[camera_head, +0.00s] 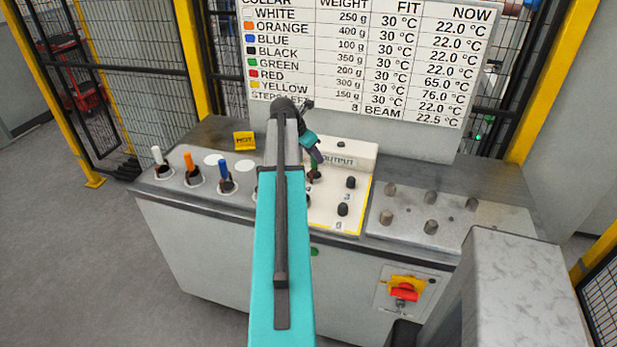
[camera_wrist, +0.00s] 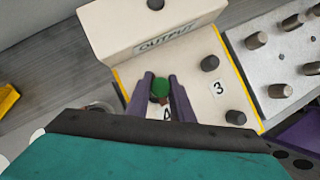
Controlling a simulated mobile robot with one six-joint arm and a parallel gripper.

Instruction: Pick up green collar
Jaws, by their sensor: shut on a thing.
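The green collar (camera_wrist: 160,88) is between the two purple fingers of my gripper (camera_wrist: 161,86) in the wrist view. My gripper is shut on it, above the white output panel (camera_wrist: 205,50) near a partly hidden number label. A reddish-brown bit shows just under the collar. I cannot tell whether the collar is touching the panel or raised.
White (camera_head: 157,157), orange (camera_head: 190,164) and blue (camera_head: 223,173) collars stand in a row at the left. Dark pegs (camera_head: 343,209) stand on the output panel. A metal plate with several grey pegs (camera_head: 431,226) lies right. A yellow HOT sign (camera_head: 244,139) and a chart board (camera_head: 370,60) stand behind.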

